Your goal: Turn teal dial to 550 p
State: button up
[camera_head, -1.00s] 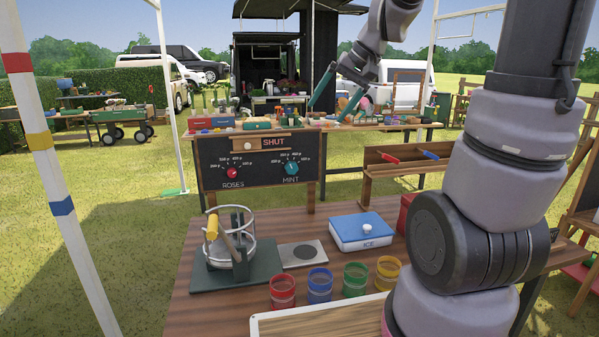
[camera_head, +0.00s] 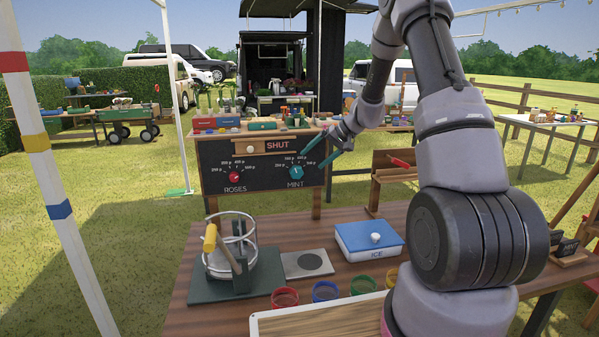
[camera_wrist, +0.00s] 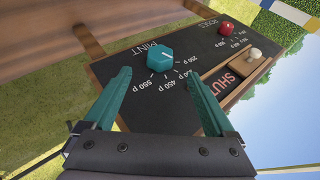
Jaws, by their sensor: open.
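The teal dial (camera_head: 296,172), labelled MINT, is on the front of the black board (camera_head: 255,186), at its right side. It also shows in the wrist view (camera_wrist: 160,58), with price labels including 250 p, 450 p and 550 p around it. Its small pale mark is too small to read against the labels with certainty. My gripper (camera_head: 313,160) is open and empty, its two teal fingers reaching toward the dial from the upper right. In the wrist view my gripper (camera_wrist: 157,78) has its fingertips on either side of the dial's line, apparently short of it.
A red ROSES dial (camera_head: 235,177) is left on the same board. Above is a wooden SHUT panel (camera_head: 267,148) with a pale knob. Small boxes line the top. On the table below are a blue ICE box (camera_head: 368,240), a wire cage holder (camera_head: 230,246) and several coloured jars.

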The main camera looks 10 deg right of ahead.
aim_at(301, 170)
jog(key=x, duration=0.8)
jog(key=shift+w+a+f, duration=0.1)
jog(key=shift+a+f, duration=0.1)
jog(key=shift+f, duration=0.05)
jog(key=c, duration=1.4)
